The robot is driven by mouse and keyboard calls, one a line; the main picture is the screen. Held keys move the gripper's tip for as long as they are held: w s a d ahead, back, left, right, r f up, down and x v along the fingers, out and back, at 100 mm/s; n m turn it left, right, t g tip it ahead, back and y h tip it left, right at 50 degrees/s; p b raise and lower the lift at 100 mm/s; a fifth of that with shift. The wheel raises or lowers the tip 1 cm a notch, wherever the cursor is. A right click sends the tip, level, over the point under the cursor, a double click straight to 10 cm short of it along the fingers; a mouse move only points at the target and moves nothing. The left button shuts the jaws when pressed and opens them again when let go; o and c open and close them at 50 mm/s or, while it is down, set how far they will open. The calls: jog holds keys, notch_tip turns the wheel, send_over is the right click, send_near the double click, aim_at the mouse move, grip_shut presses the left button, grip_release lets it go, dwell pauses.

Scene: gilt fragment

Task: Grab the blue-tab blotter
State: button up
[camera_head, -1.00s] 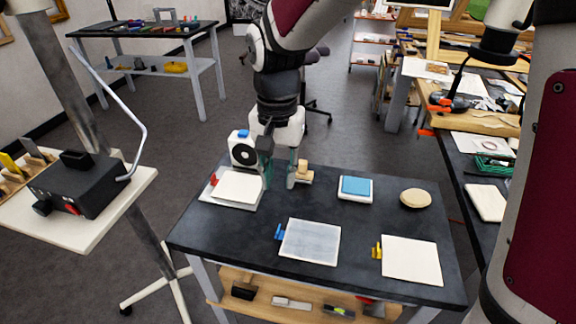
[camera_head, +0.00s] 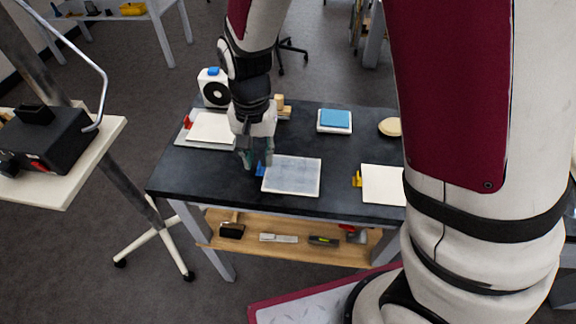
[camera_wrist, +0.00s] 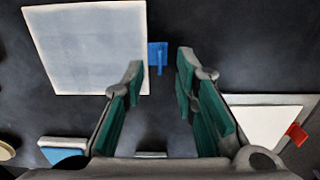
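The blue-tab blotter (camera_head: 292,176) is a pale grey-blue square sheet with a white edge, lying flat near the front middle of the dark table. Its blue tab (camera_head: 261,169) sticks out from its left edge. My gripper (camera_head: 252,158) is just left of and above the tab. In the wrist view the blotter (camera_wrist: 88,45) is at upper left. The blue tab (camera_wrist: 157,54) shows just past my two green-padded fingers (camera_wrist: 160,75), roughly in line with the gap between them. The fingers are apart with nothing between them.
A yellow-tab sheet (camera_head: 383,185) lies to the right, and a red-tab sheet (camera_head: 211,128) at back left. A blue pad on a white base (camera_head: 334,120) and a beige oval (camera_head: 391,126) lie behind. A white box with a black disc (camera_head: 213,90) stands at the back left.

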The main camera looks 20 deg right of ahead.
jog(key=shift+f, duration=0.6)
grip_shut()
jog(key=shift+r, duration=0.1)
